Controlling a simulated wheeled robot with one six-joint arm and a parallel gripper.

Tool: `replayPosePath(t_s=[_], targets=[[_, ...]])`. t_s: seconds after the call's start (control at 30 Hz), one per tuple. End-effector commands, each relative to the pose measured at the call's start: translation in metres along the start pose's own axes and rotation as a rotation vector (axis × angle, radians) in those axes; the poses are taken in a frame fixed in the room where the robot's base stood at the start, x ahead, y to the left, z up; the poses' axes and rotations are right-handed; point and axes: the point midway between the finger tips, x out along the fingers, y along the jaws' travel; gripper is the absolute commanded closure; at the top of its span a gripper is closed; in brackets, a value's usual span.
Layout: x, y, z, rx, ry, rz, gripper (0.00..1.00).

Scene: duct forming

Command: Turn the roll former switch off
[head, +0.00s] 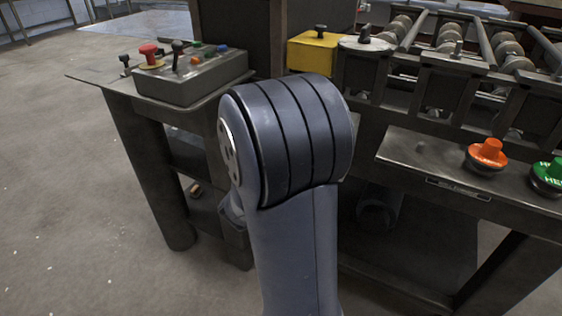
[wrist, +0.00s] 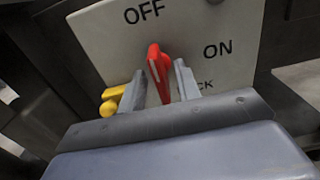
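In the wrist view, a pale switch plate (wrist: 215,50) carries the words OFF at the top and ON at the right, with a partly hidden label ending in CK lower down. The red switch lever (wrist: 155,62) stands up from it, its tip just below the word OFF. My gripper (wrist: 160,72) is open, with one finger on each side of the lever. Narrow gaps show between the lever and the fingers; I cannot tell whether either touches. The lever's base is hidden behind my gripper. In the head view, my arm hides the gripper, and I cannot see the switch.
A yellow part (wrist: 113,101) lies just left of the left finger. In the head view, a grey control box (head: 190,80) with a red knob stands on the left table. The roll former's rollers (head: 450,40) and orange (head: 487,153) and green (head: 548,175) buttons are at right.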

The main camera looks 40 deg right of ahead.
Motion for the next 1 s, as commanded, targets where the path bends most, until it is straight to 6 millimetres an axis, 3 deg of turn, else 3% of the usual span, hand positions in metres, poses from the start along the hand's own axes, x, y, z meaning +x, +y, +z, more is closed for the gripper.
replayPosePath(t_s=[0.6,1.0], targets=[[-0.088,0.001,0.001,-0.001,0.001,0.005,0.68],[-0.103,0.0,-0.001,-0.002,0.001,0.001,0.68]])
